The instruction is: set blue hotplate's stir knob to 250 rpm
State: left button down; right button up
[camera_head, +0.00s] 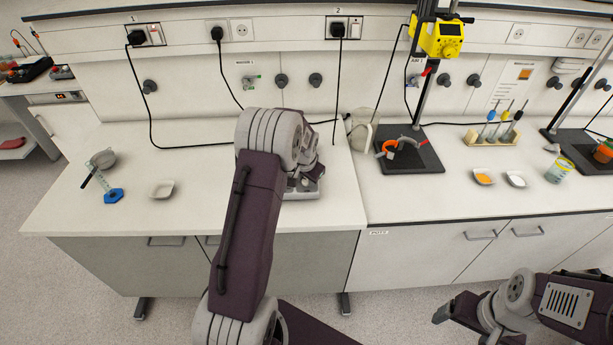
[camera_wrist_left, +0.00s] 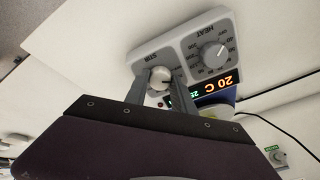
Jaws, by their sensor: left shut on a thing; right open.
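The hotplate's grey control panel (camera_wrist_left: 190,45) fills the upper middle of the left wrist view, with a bit of blue body beside its display. The stir knob (camera_wrist_left: 160,76) is under the STIR label, and my left gripper (camera_wrist_left: 158,84) is shut on it, one finger on each side. Its pointer setting is too small to read. The heat knob (camera_wrist_left: 215,55) is beside it. In the head view the hotplate (camera_head: 303,192) is mostly hidden behind my left arm, and so are the left fingertips. My right gripper (camera_head: 455,312) is open and empty, low in front of the bench.
An orange display (camera_wrist_left: 215,88) reads 20 C; a green readout is partly covered. A white dish (camera_head: 161,189) and a blue-based stand (camera_head: 112,193) are on the left bench. A black stand base (camera_head: 410,158) is to the right. Bench around the dish is clear.

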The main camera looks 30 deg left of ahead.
dwell(0.3)
pick_arm(q)
jog(key=c, duration=1.1)
grip_release()
jog(key=shift+w+f, duration=0.1)
jog(key=shift+o, duration=0.2)
jog(key=v, duration=0.9)
jog(key=shift+b, duration=0.4)
